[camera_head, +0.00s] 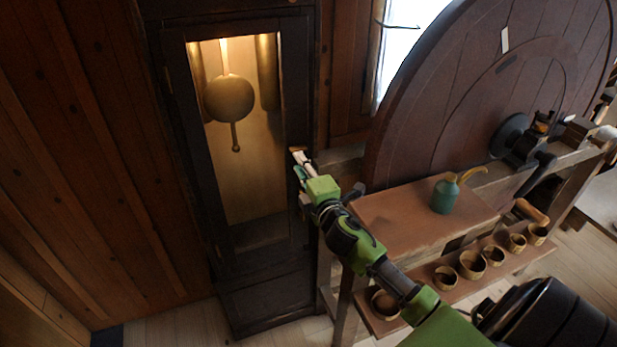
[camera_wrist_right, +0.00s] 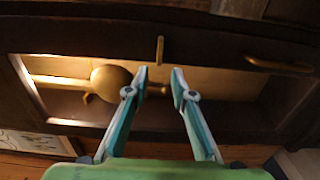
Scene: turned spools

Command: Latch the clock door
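The clock door (camera_head: 297,110) is a dark wooden frame around a tall pane and looks closed or nearly so. Behind the pane hangs a brass pendulum (camera_head: 229,98). In the right wrist view a small brass latch piece (camera_wrist_right: 160,50) sits on the dark frame (camera_wrist_right: 100,40). My right gripper (camera_head: 299,160) is at the right edge of the door. In the right wrist view its two fingertips (camera_wrist_right: 160,78) are apart with nothing between them, and the latch piece shows just beyond the gap. Contact cannot be told. My left gripper is not in view.
A brass handle (camera_wrist_right: 277,65) is on the frame beside the latch piece. A workbench (camera_head: 400,215) with a green oil can (camera_head: 445,194), a large dark wheel (camera_head: 470,100) and a shelf of turned cups (camera_head: 472,264) stand right of the clock. Plank walls (camera_head: 80,150) stand left.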

